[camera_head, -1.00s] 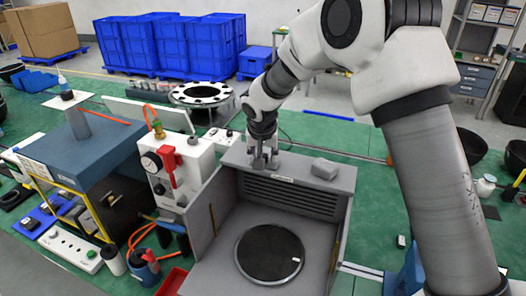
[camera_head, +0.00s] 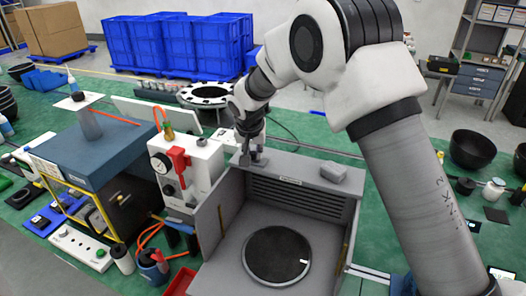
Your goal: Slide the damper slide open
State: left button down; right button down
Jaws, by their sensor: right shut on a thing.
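The grey open-fronted enclosure (camera_head: 220,215) has a flat top ledge along its back, above a louvred panel (camera_head: 295,196). My right gripper (camera_head: 252,153) points down at the left part of this ledge. It is shut on a small grey piece, which appears to be the damper slide (camera_head: 259,162); the fingers hide most of it. How far its opening is uncovered cannot be seen. My left gripper is not in view.
A grey block (camera_head: 333,172) sits on the ledge's right part. A white unit with a gauge and red handle (camera_head: 186,165) stands close left of the enclosure. A round dark plate (camera_head: 277,255) lies inside the enclosure.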

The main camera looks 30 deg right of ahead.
jog(key=shift+d+r, duration=0.1)
jog(key=shift+d, duration=0.05)
jog(key=c, duration=1.2)
grip_release()
jog(key=shift+w+a, duration=0.15)
jog(key=shift+a, duration=0.1)
jog(key=shift+c, duration=0.2)
jog(key=shift+o, duration=0.7)
jog(key=shift+w+a, duration=0.15)
jog(key=shift+a, duration=0.05)
jog(key=shift+d, duration=0.15)
jog(key=shift+s+r, duration=0.2)
jog(key=shift+s, duration=0.05)
jog(key=v, duration=1.1)
jog(key=shift+w+a+r, duration=0.1)
jog(key=shift+a, duration=0.1)
